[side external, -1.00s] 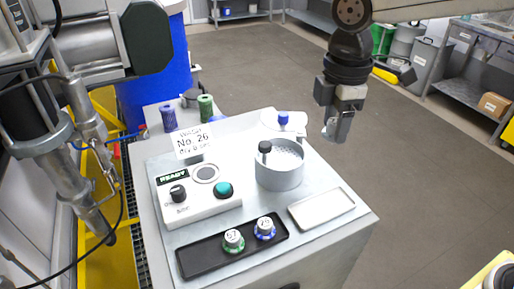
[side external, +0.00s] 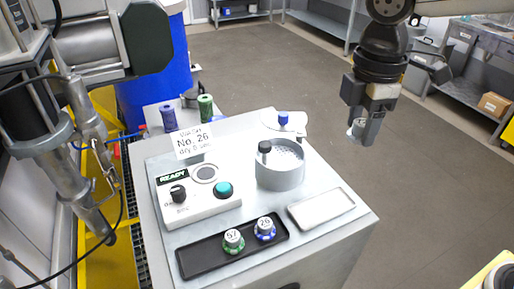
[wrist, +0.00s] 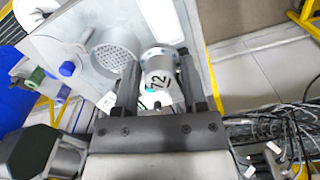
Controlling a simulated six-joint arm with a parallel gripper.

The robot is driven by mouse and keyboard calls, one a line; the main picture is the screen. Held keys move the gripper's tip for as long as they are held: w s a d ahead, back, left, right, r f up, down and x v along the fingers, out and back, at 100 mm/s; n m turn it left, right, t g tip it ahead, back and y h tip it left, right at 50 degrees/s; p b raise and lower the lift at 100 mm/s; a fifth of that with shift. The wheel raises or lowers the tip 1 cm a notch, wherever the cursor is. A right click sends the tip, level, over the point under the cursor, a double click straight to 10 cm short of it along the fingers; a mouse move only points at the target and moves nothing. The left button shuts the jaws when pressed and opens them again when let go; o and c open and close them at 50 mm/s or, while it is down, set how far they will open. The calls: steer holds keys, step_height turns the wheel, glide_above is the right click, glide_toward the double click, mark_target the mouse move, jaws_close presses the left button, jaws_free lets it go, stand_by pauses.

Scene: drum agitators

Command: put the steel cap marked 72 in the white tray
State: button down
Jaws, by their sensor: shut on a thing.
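The steel cap marked 72 (wrist: 157,80) is held between the two fingers of my gripper (wrist: 158,58) in the wrist view. In the side view my gripper (side external: 366,132) hangs in the air to the right of the bench, with the cap (side external: 356,130) at its fingertips, partly hidden by a finger. The white tray (side external: 321,208) lies empty on the right part of the bench top, lower in the picture than my gripper. The tray also shows beyond the cap in the wrist view (wrist: 160,18).
A black tray (side external: 205,263) holds a cap marked 57 with a green base (side external: 233,241) and one marked 26 with a blue base (side external: 265,229). A round steel basin (side external: 280,175) with a dark knob stands behind the white tray. A control box (side external: 200,200) reads READY.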

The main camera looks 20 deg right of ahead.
glide_above(323, 208)
step_height(323, 208, down, 10)
stand_by(0.5)
steer(key=shift+f, duration=0.15)
steer(key=shift+f, duration=2.8)
steer(key=shift+f, duration=0.5)
stand_by(0.4)
